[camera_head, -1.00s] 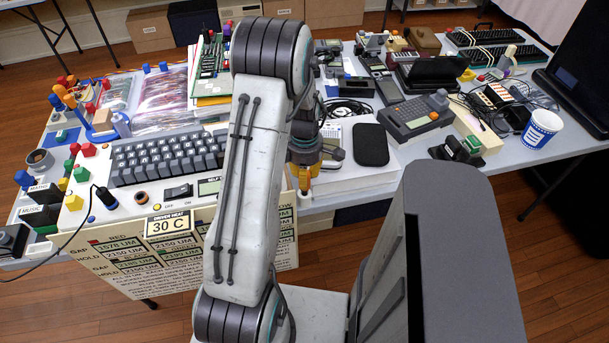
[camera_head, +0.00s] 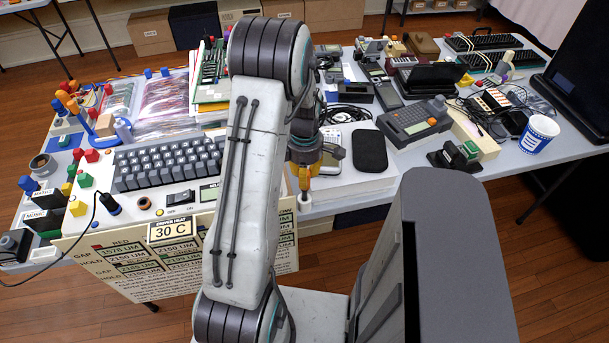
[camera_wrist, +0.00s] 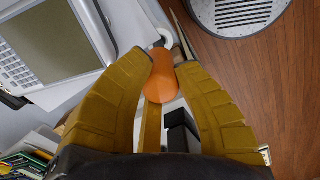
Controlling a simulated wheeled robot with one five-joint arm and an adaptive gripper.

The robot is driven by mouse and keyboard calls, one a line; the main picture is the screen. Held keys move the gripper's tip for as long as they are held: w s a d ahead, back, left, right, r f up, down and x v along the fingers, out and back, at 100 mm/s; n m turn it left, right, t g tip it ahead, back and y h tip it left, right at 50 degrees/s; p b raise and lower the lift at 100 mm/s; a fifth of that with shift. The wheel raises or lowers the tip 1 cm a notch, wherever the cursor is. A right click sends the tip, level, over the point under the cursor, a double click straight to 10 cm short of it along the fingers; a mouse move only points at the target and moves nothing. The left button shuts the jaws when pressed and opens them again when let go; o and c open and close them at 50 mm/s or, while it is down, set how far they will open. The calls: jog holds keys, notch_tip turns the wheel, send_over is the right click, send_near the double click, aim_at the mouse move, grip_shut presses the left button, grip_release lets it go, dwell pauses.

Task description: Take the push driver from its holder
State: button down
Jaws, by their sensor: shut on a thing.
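In the wrist view an orange rounded handle (camera_wrist: 160,72), which looks like the push driver's, sits between the two yellow-brown fingers of my gripper (camera_wrist: 163,58). The fingers are shut on it. In the head view my gripper (camera_head: 304,188) points down at the table's front edge, just beside my arm link. A small white piece (camera_head: 305,200) shows right below the fingertips; I cannot tell whether it is part of the driver or its holder. The driver's lower part is hidden, and I cannot make out the holder.
A handheld with a screen (camera_wrist: 62,38) lies close to my gripper in the wrist view. A keyboard unit (camera_head: 170,160) with a "30 C" sign (camera_head: 172,232) stands left. A black pad (camera_head: 370,150) and a calculator-like device (camera_head: 412,119) lie right. Wooden floor is open in front.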

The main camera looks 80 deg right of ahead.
jog(key=shift+r+p, duration=1.55)
jog(key=shift+r, duration=1)
